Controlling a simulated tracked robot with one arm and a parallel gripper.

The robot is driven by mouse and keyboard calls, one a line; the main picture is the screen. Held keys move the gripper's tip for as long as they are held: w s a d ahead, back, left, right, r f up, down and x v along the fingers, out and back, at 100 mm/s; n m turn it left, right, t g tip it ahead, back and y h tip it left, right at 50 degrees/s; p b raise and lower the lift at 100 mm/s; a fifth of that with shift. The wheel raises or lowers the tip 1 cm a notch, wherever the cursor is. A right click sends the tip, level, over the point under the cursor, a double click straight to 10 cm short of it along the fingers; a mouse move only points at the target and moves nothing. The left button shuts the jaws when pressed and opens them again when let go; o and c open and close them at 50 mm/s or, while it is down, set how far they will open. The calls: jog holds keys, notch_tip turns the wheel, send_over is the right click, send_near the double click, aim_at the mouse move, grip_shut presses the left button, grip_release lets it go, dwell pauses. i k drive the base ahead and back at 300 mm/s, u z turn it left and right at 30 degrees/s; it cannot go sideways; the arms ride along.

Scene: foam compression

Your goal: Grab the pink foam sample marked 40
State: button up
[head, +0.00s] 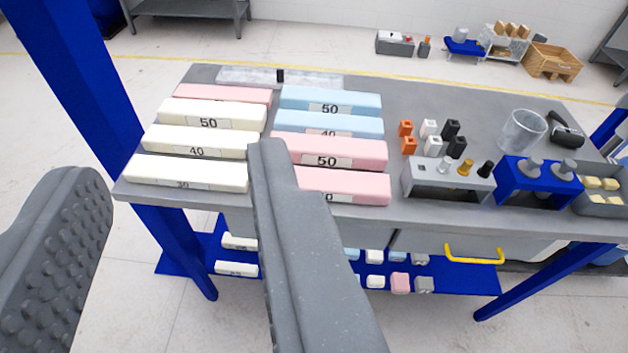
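Several pink foam samples lie on the grey table (440,217). The front right pink block (360,186) has its label partly covered by my right finger, and only a "0" shows, so I cannot confirm it reads 40. Just behind it is a pink block marked 50 (365,152). Another pink block (225,94) lies at the back of the left column, with no label visible. My gripper (178,165) is open and empty, its fingers wide apart in the foreground. In the picture the right finger overlaps the front pink block's left end; contact cannot be told.
Cream blocks (190,168) fill the left column, with blue blocks (345,99) behind the pink ones. To the right are small cubes (431,128), a grey holder (425,181), a blue holder (515,195) and a clear cup (522,130). A blue post (75,75) rises at left.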

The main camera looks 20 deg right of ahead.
aim_at(336, 186)
jog(key=i, duration=0.85)
jog(key=z, duration=0.05)
